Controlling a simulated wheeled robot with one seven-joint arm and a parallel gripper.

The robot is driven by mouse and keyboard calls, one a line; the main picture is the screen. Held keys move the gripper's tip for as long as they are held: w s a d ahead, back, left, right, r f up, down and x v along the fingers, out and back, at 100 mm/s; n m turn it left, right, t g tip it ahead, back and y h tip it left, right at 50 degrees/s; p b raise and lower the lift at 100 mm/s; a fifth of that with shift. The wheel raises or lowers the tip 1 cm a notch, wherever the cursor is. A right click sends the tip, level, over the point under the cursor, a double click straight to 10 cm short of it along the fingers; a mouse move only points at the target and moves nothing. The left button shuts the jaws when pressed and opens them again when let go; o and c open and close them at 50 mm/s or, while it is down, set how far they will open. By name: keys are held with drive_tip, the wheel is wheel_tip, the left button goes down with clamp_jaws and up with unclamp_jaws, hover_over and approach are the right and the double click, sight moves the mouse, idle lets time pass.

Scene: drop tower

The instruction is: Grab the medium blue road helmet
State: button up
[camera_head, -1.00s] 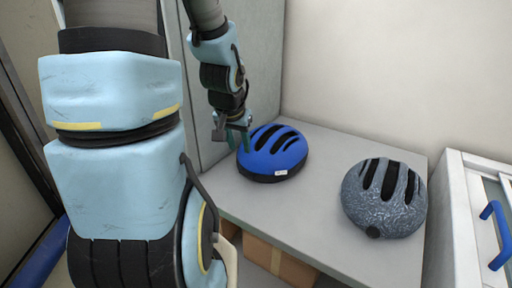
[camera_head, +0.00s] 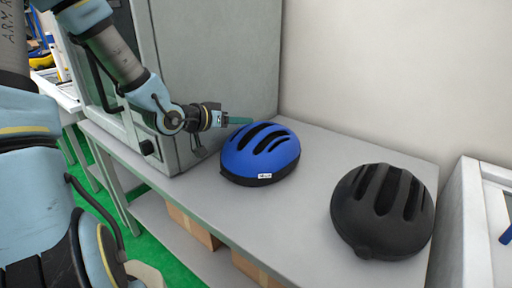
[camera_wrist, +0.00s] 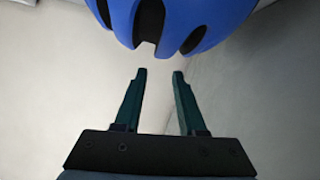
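A blue helmet (camera_head: 261,154) with black vents, a black lower rim and a small white label sits on the grey bench (camera_head: 300,205), left of its middle. It also shows at the top of the wrist view (camera_wrist: 178,20). My gripper (camera_wrist: 160,74) is open, its two green fingers apart with nothing between them. The fingertips point toward the helmet and stop short of it in the wrist view. In the head view my gripper (camera_head: 240,120) is at the helmet's far left side; one finger partly hides the other.
A dark, nearly black helmet (camera_head: 382,212) sits to the right on the same bench. A grey cabinet (camera_head: 215,60) stands behind and left of the blue helmet, close to my arm. A white unit (camera_head: 470,215) is at the right edge. Cardboard boxes (camera_head: 190,226) sit below the bench.

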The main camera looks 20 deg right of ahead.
sight(257, 123)
drive_tip(key=p+x, duration=0.1)
drive_tip(key=x, duration=0.8)
drive_tip(key=shift+a+f, duration=0.15)
clamp_jaws()
idle(1.2)
